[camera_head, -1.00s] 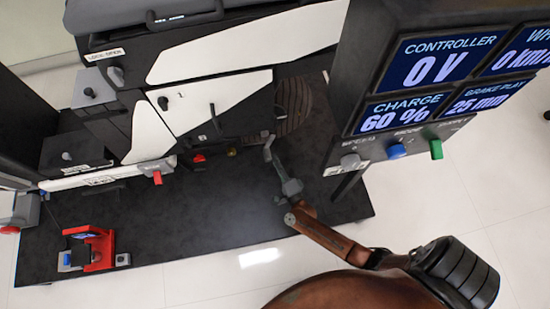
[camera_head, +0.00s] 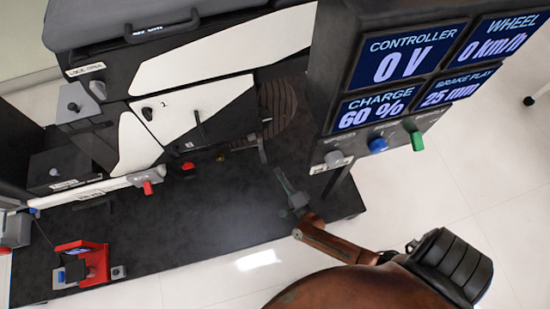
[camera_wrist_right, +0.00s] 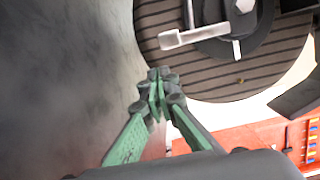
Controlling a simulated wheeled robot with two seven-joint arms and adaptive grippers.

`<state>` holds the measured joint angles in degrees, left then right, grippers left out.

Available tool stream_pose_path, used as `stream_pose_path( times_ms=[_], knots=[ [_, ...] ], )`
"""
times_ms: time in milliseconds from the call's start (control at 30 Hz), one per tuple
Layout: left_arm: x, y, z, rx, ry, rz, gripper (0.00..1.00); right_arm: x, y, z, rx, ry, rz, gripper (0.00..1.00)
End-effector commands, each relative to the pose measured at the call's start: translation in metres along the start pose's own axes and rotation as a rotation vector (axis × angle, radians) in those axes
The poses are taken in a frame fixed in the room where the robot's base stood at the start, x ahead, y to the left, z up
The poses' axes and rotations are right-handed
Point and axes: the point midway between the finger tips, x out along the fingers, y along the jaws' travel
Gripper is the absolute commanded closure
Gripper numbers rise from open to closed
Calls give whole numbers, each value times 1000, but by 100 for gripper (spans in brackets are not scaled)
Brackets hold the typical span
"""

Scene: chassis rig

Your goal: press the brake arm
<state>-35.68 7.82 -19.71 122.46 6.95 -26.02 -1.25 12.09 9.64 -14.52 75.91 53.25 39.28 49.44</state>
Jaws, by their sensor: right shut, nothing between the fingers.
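The brake arm (camera_head: 262,150) is a short grey lever beside the ribbed wheel, at the right end of the dark rig. In the right wrist view a pale grey lever (camera_wrist_right: 187,38), which looks like the same brake arm, lies across the wheel. My right gripper (camera_head: 281,176) is shut and empty, in front of the brake arm with a small gap. In the wrist view its green fingers (camera_wrist_right: 157,76) meet below the lever's left end and look apart from it. The display (camera_head: 450,95) reads brake play 25 mm. My left gripper is not in view.
The display stand with grey, blue (camera_head: 378,145) and green (camera_head: 418,141) knobs stands right of my gripper. The dark platform (camera_head: 205,225) is bare in the middle. A red bracket (camera_head: 95,262) sits at its left front. A red-tipped lever (camera_head: 147,187) sticks out on the left.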

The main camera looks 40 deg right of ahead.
Motion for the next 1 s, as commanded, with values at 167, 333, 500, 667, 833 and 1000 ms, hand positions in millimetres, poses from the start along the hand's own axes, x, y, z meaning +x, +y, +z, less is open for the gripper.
stream_pose_path(
  times_ms=[167,333,500,667,833,1000],
  knots=[
    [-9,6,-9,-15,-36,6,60,-27,0,-1,-1,1,-1,100],
    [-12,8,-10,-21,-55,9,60,-37,3,-1,-2,1,0,100],
    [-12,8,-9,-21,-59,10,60,-39,4,-1,-2,1,0,100],
    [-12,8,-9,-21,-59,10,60,-39,4,-1,-1,2,0,100],
    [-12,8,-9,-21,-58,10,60,-39,4,-1,-1,2,0,100],
    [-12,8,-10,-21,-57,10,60,-39,4,-1,-1,2,0,100]
  ],
)
